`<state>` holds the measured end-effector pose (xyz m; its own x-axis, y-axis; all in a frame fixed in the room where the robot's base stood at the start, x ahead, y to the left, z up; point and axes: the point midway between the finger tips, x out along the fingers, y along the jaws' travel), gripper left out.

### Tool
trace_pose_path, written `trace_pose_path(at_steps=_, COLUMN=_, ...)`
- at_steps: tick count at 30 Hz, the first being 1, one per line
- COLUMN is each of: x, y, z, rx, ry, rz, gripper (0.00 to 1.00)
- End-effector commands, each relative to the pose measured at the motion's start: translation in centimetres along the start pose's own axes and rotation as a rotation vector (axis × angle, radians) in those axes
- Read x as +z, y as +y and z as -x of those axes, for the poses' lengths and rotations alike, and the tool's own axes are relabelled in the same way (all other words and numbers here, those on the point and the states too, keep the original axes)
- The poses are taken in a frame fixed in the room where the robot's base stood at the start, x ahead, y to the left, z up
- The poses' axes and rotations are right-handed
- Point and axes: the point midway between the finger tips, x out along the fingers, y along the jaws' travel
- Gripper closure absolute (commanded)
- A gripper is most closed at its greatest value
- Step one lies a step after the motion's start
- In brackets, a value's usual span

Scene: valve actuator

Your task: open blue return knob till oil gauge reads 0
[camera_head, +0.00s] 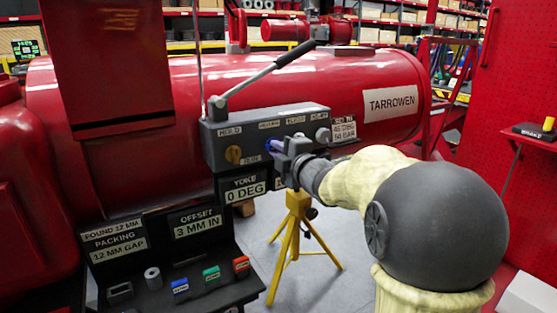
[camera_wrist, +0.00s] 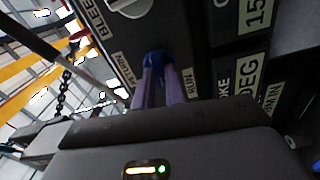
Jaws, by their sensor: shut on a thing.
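In the head view the blue knob (camera_head: 271,146) shows as a small patch at the tip of my gripper (camera_head: 278,147), at the front of the control box (camera_head: 225,130). My gripper hides most of it there. I cannot make out an oil gauge. A sign on the box's right side (camera_head: 344,130) is too small to read surely.
A "YOKE 0 DEG" sign (camera_head: 246,190) hangs below. A yellow tripod (camera_head: 298,210) and a black rack with coloured blocks (camera_head: 212,275) stand lower down.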

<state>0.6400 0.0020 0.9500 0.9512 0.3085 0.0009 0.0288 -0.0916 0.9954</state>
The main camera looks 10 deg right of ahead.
Motion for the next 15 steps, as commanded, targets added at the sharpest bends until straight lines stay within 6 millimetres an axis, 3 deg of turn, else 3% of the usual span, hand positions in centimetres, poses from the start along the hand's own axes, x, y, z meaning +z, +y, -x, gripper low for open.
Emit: trace_pose_path(at_steps=15, x=-0.09, y=-0.16, z=-0.01, rx=-0.003, ry=0.002, rz=0.049, gripper=1.0)
